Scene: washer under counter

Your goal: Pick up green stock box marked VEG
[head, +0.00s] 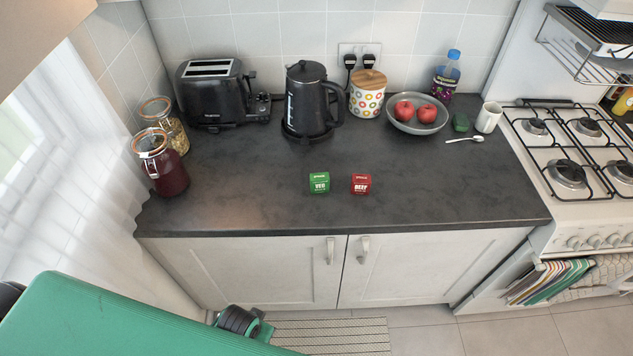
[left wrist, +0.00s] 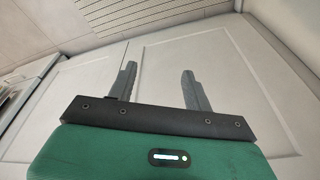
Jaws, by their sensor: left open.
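The green stock box marked VEG (head: 319,183) sits upright on the dark counter, near its front edge and left of a red box marked BEEF (head: 361,184). The two boxes stand apart with a small gap. My left gripper shows in the left wrist view (left wrist: 158,85), open and empty, with white cupboard doors beyond its fingers. In the head view my green left arm is at the lower left, low in front of the cupboards, and its fingertips cannot be made out. My right gripper is not in view.
The dark counter (head: 240,200) is clear around the boxes. Behind stand a toaster (head: 212,92), a kettle (head: 309,100), a patterned canister (head: 367,95) and a fruit bowl (head: 420,124). Glass jars (head: 163,165) stand at left. A gas hob (head: 575,150) is at right.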

